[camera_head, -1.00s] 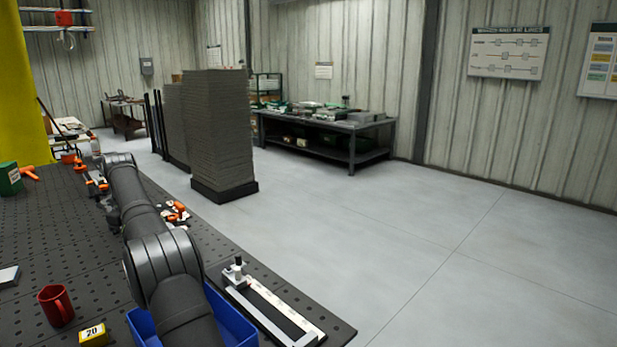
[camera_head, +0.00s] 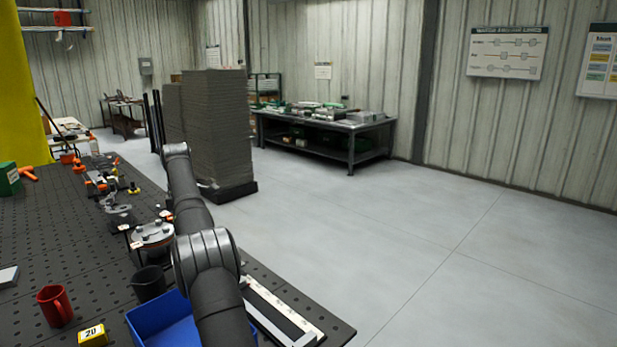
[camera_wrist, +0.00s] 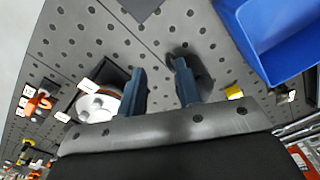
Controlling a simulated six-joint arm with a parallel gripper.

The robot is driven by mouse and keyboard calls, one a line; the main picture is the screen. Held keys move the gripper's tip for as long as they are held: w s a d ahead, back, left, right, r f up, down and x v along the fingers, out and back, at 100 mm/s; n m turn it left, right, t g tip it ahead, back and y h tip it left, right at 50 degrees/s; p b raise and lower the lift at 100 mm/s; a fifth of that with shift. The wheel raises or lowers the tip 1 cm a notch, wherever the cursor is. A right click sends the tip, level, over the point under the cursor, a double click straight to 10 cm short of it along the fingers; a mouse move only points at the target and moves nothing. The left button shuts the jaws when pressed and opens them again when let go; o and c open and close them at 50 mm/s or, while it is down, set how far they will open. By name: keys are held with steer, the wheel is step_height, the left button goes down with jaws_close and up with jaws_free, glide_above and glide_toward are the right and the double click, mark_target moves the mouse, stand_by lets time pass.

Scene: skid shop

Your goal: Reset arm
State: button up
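My gripper (camera_wrist: 159,75) shows in the wrist view with its two blue-grey fingers apart and nothing between them. It is above the dark perforated bench (camera_wrist: 150,42). A dark cup-like thing (camera_wrist: 203,72) is partly hidden behind the right finger. A pale round part (camera_wrist: 97,106) lies left of the left finger. In the head view my arm reaches up from the bottom, passing over the right side of the blue bin (camera_head: 160,320). I cannot make out my gripper there.
On the bench stand a red mug (camera_head: 54,306), a yellow number block (camera_head: 93,335), a dark cup (camera_head: 149,283) and a round metal flange (camera_head: 153,234). A long ruler-like fixture (camera_head: 280,312) lies at the bench's right edge. Open floor is beyond.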

steer(key=shift+w+d+n, duration=0.4)
steer(key=shift+w+d, duration=0.05)
steer(key=shift+d, duration=0.25)
